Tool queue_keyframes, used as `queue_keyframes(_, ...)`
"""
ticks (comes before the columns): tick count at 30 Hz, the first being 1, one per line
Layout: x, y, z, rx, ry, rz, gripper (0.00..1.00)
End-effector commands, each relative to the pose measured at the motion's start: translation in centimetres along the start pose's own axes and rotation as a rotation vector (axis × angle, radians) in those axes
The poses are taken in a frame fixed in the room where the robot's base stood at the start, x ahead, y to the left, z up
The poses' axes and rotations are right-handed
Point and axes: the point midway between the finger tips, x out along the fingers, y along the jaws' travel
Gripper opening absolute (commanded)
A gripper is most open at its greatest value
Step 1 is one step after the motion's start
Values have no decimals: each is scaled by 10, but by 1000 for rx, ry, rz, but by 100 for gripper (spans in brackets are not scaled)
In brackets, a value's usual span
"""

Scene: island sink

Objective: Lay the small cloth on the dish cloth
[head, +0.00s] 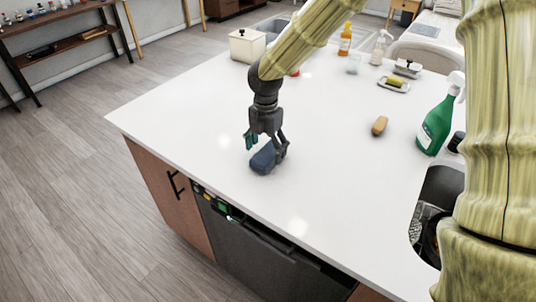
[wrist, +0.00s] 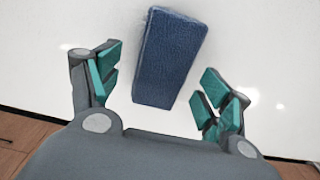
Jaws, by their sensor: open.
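A blue, folded-looking cloth block (head: 262,161) lies on the white counter near its front left edge. It also shows in the wrist view (wrist: 168,55), slightly tilted and lying between and beyond the finger pads. I take it for one of the task's cloths, but cannot tell which. My gripper (head: 267,147) is open and points down over the blue cloth, with a finger on either side of it. In the wrist view, white gaps separate the teal pads from the cloth. I cannot make out a second cloth with certainty.
A brown sponge-like piece (head: 380,126) and a green spray bottle (head: 436,120) stand to the right. A soap dish (head: 394,85), an orange bottle (head: 345,40) and a white box (head: 247,46) are farther back. The sink opening (head: 440,195) is at right. The middle counter is clear.

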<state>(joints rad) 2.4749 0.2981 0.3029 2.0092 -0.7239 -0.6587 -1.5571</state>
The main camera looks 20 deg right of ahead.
Motion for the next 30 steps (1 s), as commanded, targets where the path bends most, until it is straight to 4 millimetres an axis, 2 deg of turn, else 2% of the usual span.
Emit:
queue_keyframes(6, 23, -1, 0, 1, 1, -1, 79)
queue_keyframes(16, 28, -1, 0, 0, 0, 1, 79)
queue_keyframes(24, 27, -1, 0, 1, 0, 1, 30)
queue_keyframes(30, 27, -1, 0, 1, 0, 1, 26)
